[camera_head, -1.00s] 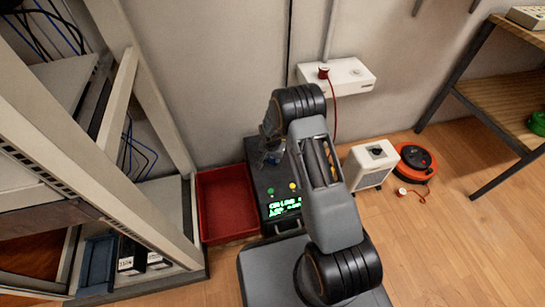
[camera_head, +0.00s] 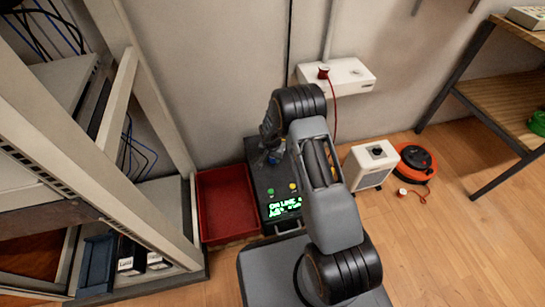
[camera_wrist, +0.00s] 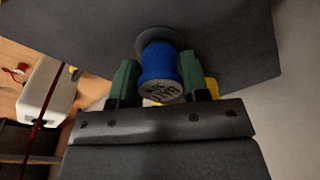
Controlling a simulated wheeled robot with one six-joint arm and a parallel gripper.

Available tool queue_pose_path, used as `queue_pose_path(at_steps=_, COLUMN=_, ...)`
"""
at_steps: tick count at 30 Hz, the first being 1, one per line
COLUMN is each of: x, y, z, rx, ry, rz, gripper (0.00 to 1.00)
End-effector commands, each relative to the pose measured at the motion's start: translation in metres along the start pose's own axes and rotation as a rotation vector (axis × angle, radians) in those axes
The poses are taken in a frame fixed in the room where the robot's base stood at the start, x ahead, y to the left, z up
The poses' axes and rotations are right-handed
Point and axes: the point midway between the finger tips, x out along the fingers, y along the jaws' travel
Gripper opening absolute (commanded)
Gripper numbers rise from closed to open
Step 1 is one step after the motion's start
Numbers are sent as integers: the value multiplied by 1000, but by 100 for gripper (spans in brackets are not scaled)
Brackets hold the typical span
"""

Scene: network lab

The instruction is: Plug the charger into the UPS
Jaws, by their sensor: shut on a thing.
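The UPS (camera_head: 262,205) is a dark box on the floor against the wall, with a lit green display. Its dark top fills much of the wrist view (camera_wrist: 90,30). My gripper (camera_wrist: 160,68) has green fingers shut on a blue round charger plug (camera_wrist: 160,70) with lettering on its end. The plug lines up with a dark round socket (camera_wrist: 158,35) on the UPS and appears to be at it; how deep it sits is hidden. In the head view, my gripper (camera_head: 271,150) is above the UPS top, partly covered by my arm.
A red tray (camera_head: 226,205) lies left of the UPS, beside a rack (camera_head: 150,120). A white box (camera_head: 368,165) and an orange cable reel (camera_head: 415,162) stand to the right. A white wall unit (camera_head: 345,74) has a red plug and cord. Floor at the right front is clear.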

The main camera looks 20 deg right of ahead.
Motion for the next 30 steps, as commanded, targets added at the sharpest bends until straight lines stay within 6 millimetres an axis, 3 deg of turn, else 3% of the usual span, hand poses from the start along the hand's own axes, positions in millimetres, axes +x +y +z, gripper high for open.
queue_pose_path(at_steps=20, x=12, y=0, z=1, rx=0, ry=0, rz=0, gripper=21)
queue_pose_path(at_steps=21, x=12, y=0, z=1, rx=0, ry=0, rz=0, gripper=44)
queue_pose_path(at_steps=30, x=12, y=0, z=1, rx=0, ry=0, rz=0, gripper=72)
